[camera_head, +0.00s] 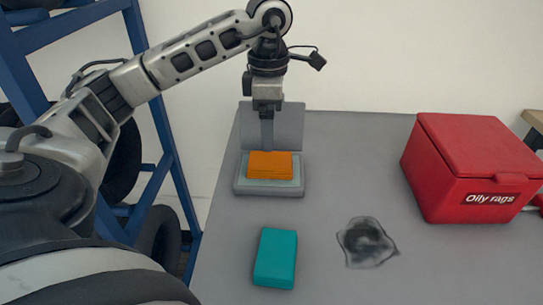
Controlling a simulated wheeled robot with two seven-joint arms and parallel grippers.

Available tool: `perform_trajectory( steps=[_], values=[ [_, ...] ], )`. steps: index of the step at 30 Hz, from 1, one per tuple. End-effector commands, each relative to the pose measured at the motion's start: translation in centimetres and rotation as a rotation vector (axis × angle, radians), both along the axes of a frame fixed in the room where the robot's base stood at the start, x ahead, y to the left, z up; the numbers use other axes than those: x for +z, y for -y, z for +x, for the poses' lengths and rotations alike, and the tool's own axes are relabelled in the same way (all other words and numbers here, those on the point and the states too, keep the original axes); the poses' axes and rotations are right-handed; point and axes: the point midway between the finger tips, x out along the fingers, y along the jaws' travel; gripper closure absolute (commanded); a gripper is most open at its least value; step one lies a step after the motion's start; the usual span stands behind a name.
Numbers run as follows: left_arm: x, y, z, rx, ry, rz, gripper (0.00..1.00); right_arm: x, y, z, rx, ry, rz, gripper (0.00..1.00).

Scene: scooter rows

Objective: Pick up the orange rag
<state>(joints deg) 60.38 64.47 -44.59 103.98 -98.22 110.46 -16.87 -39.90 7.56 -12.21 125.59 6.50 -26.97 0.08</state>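An orange rag (270,165), folded into a block, lies in a shallow grey tray (269,190) on the grey table. A grey raised lid (288,125) stands upright behind it. My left gripper (267,112) points down above and slightly behind the orange rag in the picture, apart from it. Its fingers are too small and dark against the lid to tell whether they are open. My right gripper does not show.
A teal folded block (275,257) lies in front of the tray. A dark oily stain (366,243) marks the table to its right. A closed red bin labelled "Oily rags" (470,165) stands at the right. A blue rack (163,130) with tyres is at the left.

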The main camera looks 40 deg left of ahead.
Motion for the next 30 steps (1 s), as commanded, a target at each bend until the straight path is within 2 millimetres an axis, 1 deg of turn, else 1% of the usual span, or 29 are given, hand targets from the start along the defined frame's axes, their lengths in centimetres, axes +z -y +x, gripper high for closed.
perform_trajectory(
  steps=[1, 4, 6, 11, 13, 18, 21, 24, 30],
  values=[
    [-1.2, -0.1, -0.1, 0.001, -0.004, 0.002, 0.15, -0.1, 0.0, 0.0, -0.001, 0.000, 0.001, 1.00],
    [-2.8, 0.0, -0.1, 0.001, -0.004, 0.000, 0.15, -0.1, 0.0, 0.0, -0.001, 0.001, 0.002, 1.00],
    [-3.6, 0.0, 0.0, 0.001, -0.003, 0.000, 0.15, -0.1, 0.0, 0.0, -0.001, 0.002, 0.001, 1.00],
    [-4.5, 0.0, 0.0, 0.001, -0.001, -0.001, 0.15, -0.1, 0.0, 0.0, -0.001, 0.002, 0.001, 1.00],
    [-5.1, 0.0, 0.0, 0.001, -0.003, -0.001, 0.15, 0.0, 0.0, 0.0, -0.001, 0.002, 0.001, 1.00],
    [-7.8, -0.2, 0.2, 0.000, -0.004, -0.002, 0.15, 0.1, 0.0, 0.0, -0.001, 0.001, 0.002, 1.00],
    [-9.0, -0.1, 0.2, 0.001, -0.002, -0.001, 0.15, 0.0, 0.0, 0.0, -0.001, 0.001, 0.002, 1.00],
    [-9.5, -0.1, 0.2, 0.001, -0.002, -0.001, 0.15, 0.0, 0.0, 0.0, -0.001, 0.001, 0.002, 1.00],
    [-9.5, -0.1, 0.2, 0.000, 0.000, -0.001, 0.15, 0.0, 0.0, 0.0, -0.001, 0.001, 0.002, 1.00]
  ],
)
